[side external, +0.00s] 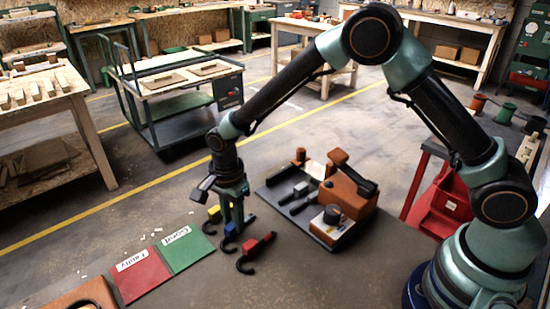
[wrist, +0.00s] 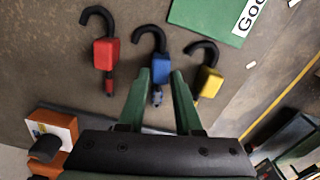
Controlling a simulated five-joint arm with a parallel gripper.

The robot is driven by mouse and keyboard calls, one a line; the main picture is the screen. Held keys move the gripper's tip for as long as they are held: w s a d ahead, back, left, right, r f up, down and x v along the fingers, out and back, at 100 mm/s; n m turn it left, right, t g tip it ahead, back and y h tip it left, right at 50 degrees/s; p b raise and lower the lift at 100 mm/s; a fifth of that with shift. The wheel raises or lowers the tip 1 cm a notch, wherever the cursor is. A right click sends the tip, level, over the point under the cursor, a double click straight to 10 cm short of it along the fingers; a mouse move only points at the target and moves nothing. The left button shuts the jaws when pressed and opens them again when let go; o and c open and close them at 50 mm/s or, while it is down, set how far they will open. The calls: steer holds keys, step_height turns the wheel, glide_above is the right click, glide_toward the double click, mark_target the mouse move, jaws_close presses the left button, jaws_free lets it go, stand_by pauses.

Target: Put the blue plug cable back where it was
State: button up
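The blue plug cable (wrist: 160,69) lies between the red plug cable (wrist: 105,55) and the yellow plug cable (wrist: 210,82), each with a black hooked cable end. In the side view the blue plug cable (side external: 230,232) is low at the table, mostly behind my fingers. My gripper (wrist: 161,74) points down at it, with one green finger on each side of its blue body. A gap shows between the fingers. Whether they press on the body or only stand around it cannot be told. The side view also shows my gripper (side external: 234,224) close above the table.
A red mat (side external: 140,275) and a green mat (side external: 187,249) with labels lie left of the plugs. A dark tray (side external: 270,196) with tools, an orange block (side external: 345,197) and a white-topped box with a black knob (side external: 330,222) stand to the right.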

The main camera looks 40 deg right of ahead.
steer(key=shift+o, duration=1.3)
step_height(320, 180, up, 12)
steer(key=s+d+r+n+t, duration=0.3)
steer(key=s+d+r+n, duration=0.3)
steer(key=d+r, duration=0.4)
steer(key=s+d+r+n+t, duration=0.1)
steer(key=s+d+n+t, duration=0.1)
steer(key=s+d+n, duration=0.6)
steer(key=shift+s+n+t, duration=0.3)
steer(key=shift+n, duration=0.5)
